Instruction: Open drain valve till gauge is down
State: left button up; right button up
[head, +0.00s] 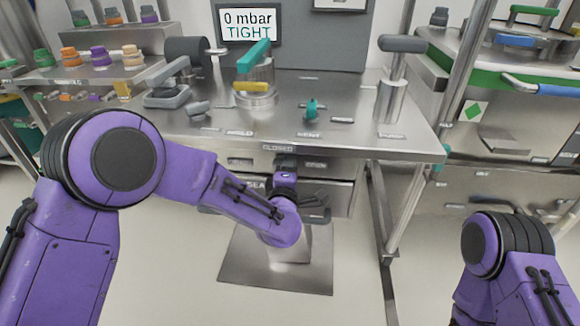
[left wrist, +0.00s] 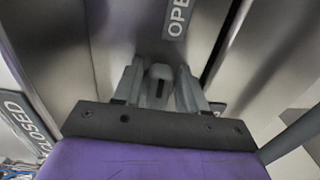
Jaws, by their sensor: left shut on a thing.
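The gauge (head: 249,25) at the back of the bench reads "0 mbar TIGHT". My left gripper (head: 285,166) is at the bench's front, just below the "CLOSED" label (head: 278,148). In the left wrist view its two fingers (left wrist: 159,88) are shut on a small grey handle (left wrist: 160,74), which I take to be the drain valve's. An "OPEN" label (left wrist: 178,18) lies ahead of the fingers, and a "CLOSED" label (left wrist: 27,120) is at the left. The rest of the valve is hidden by my gripper. My right gripper is out of the head view; only its arm shows at lower right.
The steel bench (head: 350,146) carries a teal-handled fitting (head: 257,62), a small teal valve (head: 311,109) and a grey-topped post (head: 392,92). A steel plate (head: 250,272) lies on the floor below. A frame with a blue handle (head: 556,90) stands at right.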

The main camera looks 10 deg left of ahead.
pick_arm(q)
jog(key=o, duration=0.8)
jog(key=shift+c, duration=0.2)
jog(key=s, duration=1)
jog(key=shift+s, duration=0.3)
